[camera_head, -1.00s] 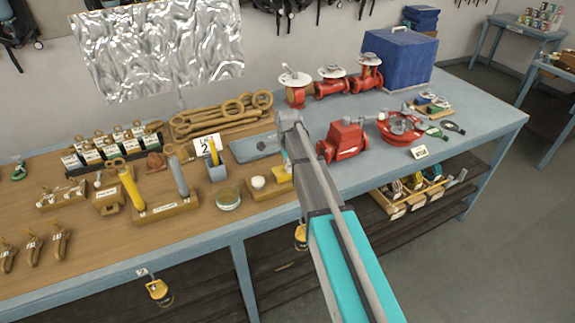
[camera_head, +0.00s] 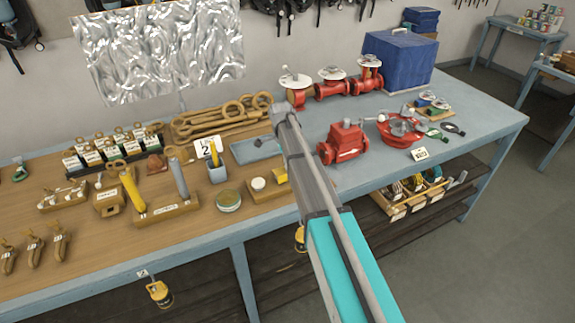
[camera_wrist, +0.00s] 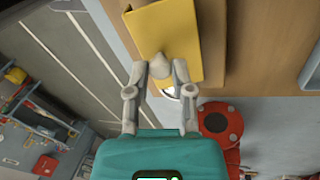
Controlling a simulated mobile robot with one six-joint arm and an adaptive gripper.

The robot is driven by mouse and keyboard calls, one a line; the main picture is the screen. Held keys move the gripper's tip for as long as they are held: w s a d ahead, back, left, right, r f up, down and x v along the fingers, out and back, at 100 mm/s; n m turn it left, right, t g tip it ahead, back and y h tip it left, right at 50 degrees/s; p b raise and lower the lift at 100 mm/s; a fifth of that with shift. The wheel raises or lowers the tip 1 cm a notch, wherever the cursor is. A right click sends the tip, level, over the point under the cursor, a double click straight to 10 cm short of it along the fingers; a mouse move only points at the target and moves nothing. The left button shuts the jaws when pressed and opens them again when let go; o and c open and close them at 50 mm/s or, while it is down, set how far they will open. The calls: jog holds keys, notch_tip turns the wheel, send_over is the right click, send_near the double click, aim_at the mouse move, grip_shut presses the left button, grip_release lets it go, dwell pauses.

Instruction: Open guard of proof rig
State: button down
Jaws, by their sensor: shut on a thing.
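The proof rig appears to be the wooden block (camera_head: 258,194) with a white round part (camera_head: 258,183) near the front edge of the bench. Its yellow guard (camera_head: 281,174) shows at the block's right side, partly hidden by my arm. In the wrist view the yellow guard (camera_wrist: 182,30) is a flat panel with a bent edge, in front of a brown block. A pale rounded knob (camera_wrist: 159,65) stands out from its lower edge. My gripper (camera_wrist: 160,72) is shut on this knob, one finger on each side. In the head view my arm hides the fingertips.
A red valve body (camera_head: 343,143) and a red round flange (camera_head: 400,130) stand right of my arm. A grey-blue tray (camera_head: 256,150) lies behind the rig. A tin (camera_head: 228,201) and a holder with yellow and grey cylinders (camera_head: 165,212) are to the left.

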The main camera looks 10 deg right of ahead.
jog(key=shift+w+a+r+g+h, duration=0.15)
jog(key=shift+w+r+g+h, duration=0.2)
jog(key=shift+g, duration=0.55)
jog(key=shift+f, duration=0.1)
jog(key=shift+c, duration=2.4)
grip_release()
jog(key=shift+s, duration=0.1)
